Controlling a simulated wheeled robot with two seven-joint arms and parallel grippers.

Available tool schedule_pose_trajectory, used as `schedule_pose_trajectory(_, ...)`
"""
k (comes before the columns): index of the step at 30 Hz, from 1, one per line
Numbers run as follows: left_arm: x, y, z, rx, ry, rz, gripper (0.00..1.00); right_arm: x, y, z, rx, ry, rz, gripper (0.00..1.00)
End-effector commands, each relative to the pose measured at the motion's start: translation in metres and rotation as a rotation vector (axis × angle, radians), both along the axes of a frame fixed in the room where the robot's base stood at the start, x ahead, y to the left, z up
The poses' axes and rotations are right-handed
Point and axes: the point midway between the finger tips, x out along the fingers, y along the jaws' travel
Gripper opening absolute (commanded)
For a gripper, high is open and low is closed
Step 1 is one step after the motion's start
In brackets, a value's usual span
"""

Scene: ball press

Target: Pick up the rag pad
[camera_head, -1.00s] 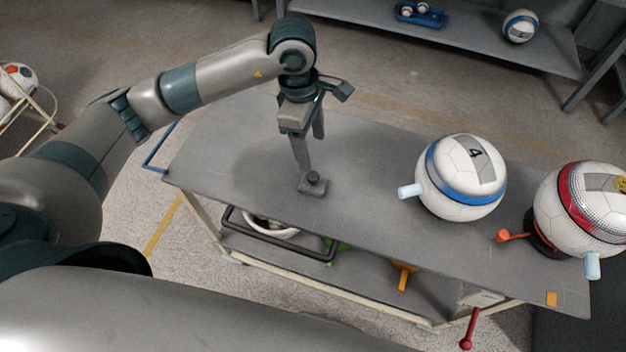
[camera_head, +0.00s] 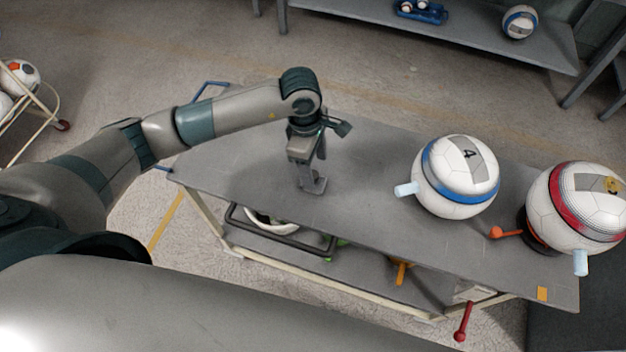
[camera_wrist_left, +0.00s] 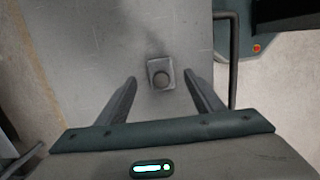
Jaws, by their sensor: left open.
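The rag pad (camera_head: 315,186) is a small grey square block with a round dark knob on top. It lies on the grey table top near its front edge. In the left wrist view the rag pad (camera_wrist_left: 161,73) sits between and just beyond the two fingers, with its knob clear of both. My left gripper (camera_head: 308,182) points down over the pad, and its fingers partly hide it in the head view. The left wrist view shows my left gripper (camera_wrist_left: 163,83) open and empty. My right gripper is not in view.
On the table (camera_head: 240,160), a white ball with a blue band (camera_head: 456,178) and one with a red band (camera_head: 580,207) stand to the right. An orange-knobbed lever (camera_head: 497,232) is beside the red-banded ball. The table's left part is clear.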

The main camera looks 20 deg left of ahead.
Motion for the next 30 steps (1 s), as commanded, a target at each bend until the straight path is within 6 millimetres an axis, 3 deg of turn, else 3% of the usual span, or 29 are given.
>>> schedule_pose_trajectory(9,-0.002,0.007,-0.027,0.002,0.005,0.002,0.61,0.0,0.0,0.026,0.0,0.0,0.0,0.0)
schedule_pose_trajectory(15,-0.001,0.004,-0.048,0.0,0.002,0.001,0.61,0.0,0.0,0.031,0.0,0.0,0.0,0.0)
schedule_pose_trajectory(30,-0.001,0.004,-0.05,0.0,0.0,0.0,0.61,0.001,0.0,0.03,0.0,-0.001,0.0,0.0)
